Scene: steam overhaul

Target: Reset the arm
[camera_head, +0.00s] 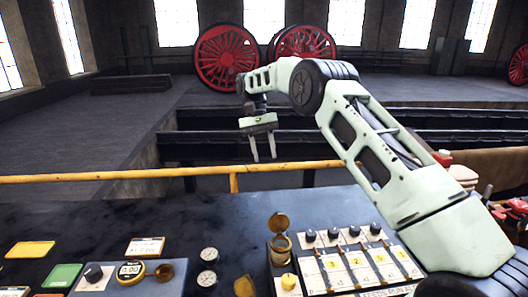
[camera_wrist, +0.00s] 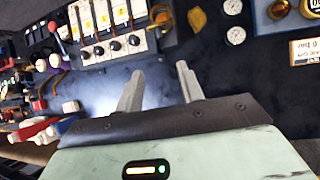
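My pale green arm reaches up and over from the right in the head view. My gripper (camera_head: 264,159) hangs with its fingers pointing down, high above the dark bench and beyond its near part. Its two fingers are apart with nothing between them. In the wrist view my gripper (camera_wrist: 160,80) also shows open and empty, over a bare dark patch of bench.
The dark bench (camera_head: 190,220) carries a slider panel (camera_head: 360,264), a brass-lidded pot (camera_head: 279,240), gauges (camera_head: 208,255), a yellow plate (camera_head: 30,250) and a green plate (camera_head: 63,275). A yellow rail (camera_head: 120,175) runs behind it. Red wheels (camera_head: 226,57) stand far back.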

